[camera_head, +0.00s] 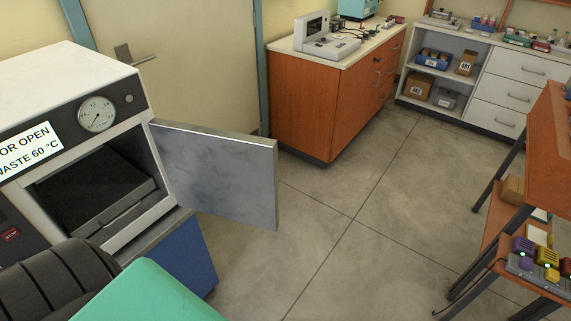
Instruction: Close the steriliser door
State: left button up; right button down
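The steriliser (60,75) is a white box at the left, with a round dial and a sign reading "OPEN" and "WASTE 60 °C" on its front. Its door (225,172) is a flat grey metal panel, hinged at the right side of the opening. The door stands wide open, swung out to the right. The dark chamber (95,190) shows inside, with a dark tray-like piece in it. Neither of my grippers is in view. A dark ribbed shape and a green shape at the bottom left cover the lower part of the steriliser's front.
The steriliser stands on a blue cabinet (190,262). The grey tiled floor (350,240) right of the door is clear. An orange cabinet (330,100) stands behind it. White shelves (500,85) stand at the back right, and an orange bench (552,150) at the right edge.

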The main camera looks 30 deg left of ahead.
aim_at(232, 176)
jog(key=i+l+u, duration=0.1)
jog(key=i, duration=0.3)
jog(key=i+l+u, duration=0.1)
jog(key=i, duration=0.35)
jog(key=i+u, duration=0.2)
jog(key=u, duration=0.25)
jog(key=i+u, duration=0.2)
jog(key=u, duration=0.25)
jog(key=i+l+u, duration=0.15)
jog(key=u, duration=0.3)
jog(key=i+l+u, duration=0.15)
jog(key=u, duration=0.3)
jog(key=i+l+u, duration=0.15)
jog(key=u, duration=0.3)
jog(key=i+l+u, duration=0.1)
jog(key=l+u, duration=0.15)
jog(key=u, duration=0.25)
jog(key=i+l+u, duration=0.1)
jog(key=l+u, duration=0.15)
jog(key=u, duration=0.2)
jog(key=l+u, duration=0.25)
jog(key=u, duration=0.2)
jog(key=k+l+u, duration=0.1)
jog(key=l+u, duration=0.2)
jog(key=k+l+u, duration=0.15)
jog(key=l+u, duration=0.15)
jog(key=l, duration=0.2)
jog(key=k+l+u, duration=0.1)
jog(key=k+u, duration=0.15)
jog(key=k, duration=0.6)
